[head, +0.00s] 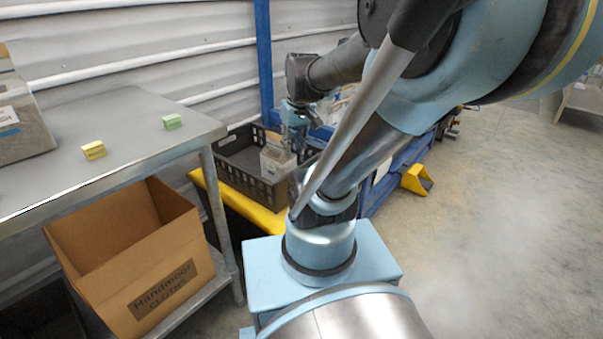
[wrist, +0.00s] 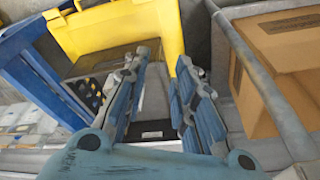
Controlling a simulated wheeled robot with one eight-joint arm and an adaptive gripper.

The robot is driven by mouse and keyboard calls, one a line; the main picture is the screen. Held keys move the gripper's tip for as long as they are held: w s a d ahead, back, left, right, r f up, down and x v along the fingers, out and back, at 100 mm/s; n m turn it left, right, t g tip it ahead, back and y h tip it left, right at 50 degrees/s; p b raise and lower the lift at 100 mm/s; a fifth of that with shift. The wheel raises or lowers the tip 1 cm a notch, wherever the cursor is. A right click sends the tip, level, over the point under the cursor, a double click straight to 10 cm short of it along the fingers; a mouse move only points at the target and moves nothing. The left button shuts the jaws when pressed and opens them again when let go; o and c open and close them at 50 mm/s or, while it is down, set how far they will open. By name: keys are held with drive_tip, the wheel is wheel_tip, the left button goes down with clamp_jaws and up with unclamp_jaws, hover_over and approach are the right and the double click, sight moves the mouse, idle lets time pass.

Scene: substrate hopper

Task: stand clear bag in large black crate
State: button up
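The large black crate (head: 243,182) sits on a yellow-edged platform in the middle of the head view. A clear bag with greyish contents (head: 277,162) stands roughly upright inside it, toward its right side. My gripper (head: 292,143) points down at the top of the bag, and its fingers overlap the bag in this view. In the wrist view the two blue fingers (wrist: 166,68) are spread apart with a gap between them. Part of the crate's perforated wall (wrist: 88,92) shows left of the fingers. Whether a finger touches the bag is hidden.
A cardboard box (head: 150,265) stands on the lower shelf at left, beneath a grey metal table (head: 110,130). The table carries a yellow block (head: 94,150), a green block (head: 172,121) and a large grey bag (head: 22,125). A blue post (head: 264,60) rises behind the crate. Floor at right is clear.

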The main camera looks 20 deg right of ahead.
drive_tip(key=s+f+m, duration=0.1)
drive_tip(key=s+f, duration=0.4)
drive_tip(key=s, duration=0.3)
drive_tip(key=shift+s+d+m+h, duration=0.15)
drive_tip(key=shift+d+m+h, duration=0.15)
drive_tip(key=shift+m, duration=0.1)
drive_tip(key=shift+w+f, duration=0.2)
drive_tip(key=shift+w, duration=0.3)
